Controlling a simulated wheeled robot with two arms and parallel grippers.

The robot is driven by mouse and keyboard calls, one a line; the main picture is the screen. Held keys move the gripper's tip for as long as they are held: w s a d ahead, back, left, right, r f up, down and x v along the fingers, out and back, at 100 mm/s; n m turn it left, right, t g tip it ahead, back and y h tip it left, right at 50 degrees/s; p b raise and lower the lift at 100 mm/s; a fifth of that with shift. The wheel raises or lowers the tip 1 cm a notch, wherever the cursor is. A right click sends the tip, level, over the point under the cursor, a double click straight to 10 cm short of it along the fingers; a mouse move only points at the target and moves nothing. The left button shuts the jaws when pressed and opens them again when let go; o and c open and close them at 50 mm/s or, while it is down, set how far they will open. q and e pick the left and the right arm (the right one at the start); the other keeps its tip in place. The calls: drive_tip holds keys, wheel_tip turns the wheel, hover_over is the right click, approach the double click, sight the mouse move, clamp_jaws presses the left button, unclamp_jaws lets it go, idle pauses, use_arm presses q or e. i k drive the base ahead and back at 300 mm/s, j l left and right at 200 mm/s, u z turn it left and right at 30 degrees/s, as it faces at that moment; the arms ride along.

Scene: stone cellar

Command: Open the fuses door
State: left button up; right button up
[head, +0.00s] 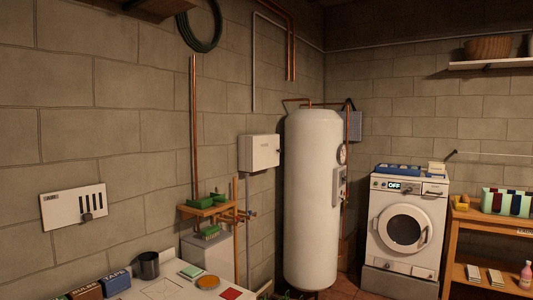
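A white wall box (259,152) hangs on the block wall left of the tall white tank. It has small dark lettering on its front, too small to read for certain, and a small dark spot near the right edge. Its front looks closed. It is the likeliest fuses box, and a grey conduit runs to it from above. Neither of my grippers shows in the head view.
A tall white tank (313,200) stands just right of the box. A low white cabinet (222,262) and a small wooden shelf (205,209) with green items sit below left. A white washing machine (405,225) stands farther right, beside a wooden rack (457,240).

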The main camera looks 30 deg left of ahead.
sight(265, 150)
drive_tip(key=i, duration=1.05)
drive_tip(key=i+l+u, duration=0.1)
drive_tip(key=i, duration=0.95)
drive_tip(key=i+l+u, duration=0.1)
drive_tip(key=i, duration=0.9)
